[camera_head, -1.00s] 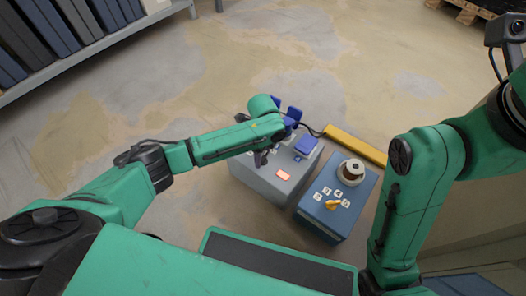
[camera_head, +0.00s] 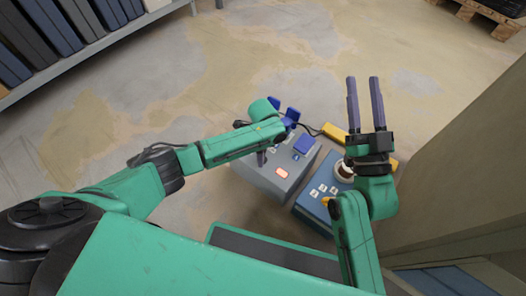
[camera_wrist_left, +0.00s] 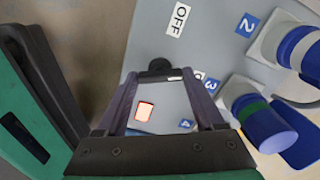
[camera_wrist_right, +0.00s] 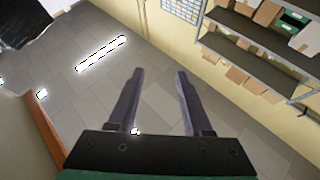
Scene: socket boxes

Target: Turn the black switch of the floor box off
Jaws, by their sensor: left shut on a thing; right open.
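The grey floor box (camera_head: 262,180) stands on the floor, with a lit red-orange rectangle (camera_head: 282,173) on its top; this rectangle also shows in the left wrist view (camera_wrist_left: 144,110). The black switch (camera_wrist_left: 159,66) is on the box top near a white OFF label (camera_wrist_left: 180,19). My left gripper (camera_wrist_left: 160,78) is shut on the switch, one finger on each side. In the head view my left arm mostly hides the switch. My right gripper (camera_head: 363,82) is open and empty, raised with its fingers pointing away from the boxes.
Blue plugs (camera_wrist_left: 270,127) sit in numbered sockets close to my left gripper. A blue box (camera_head: 315,208) with a round white-topped part stands to the right of the grey one. A yellow bar (camera_head: 334,132) lies behind. A tall panel (camera_head: 460,150) stands at right.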

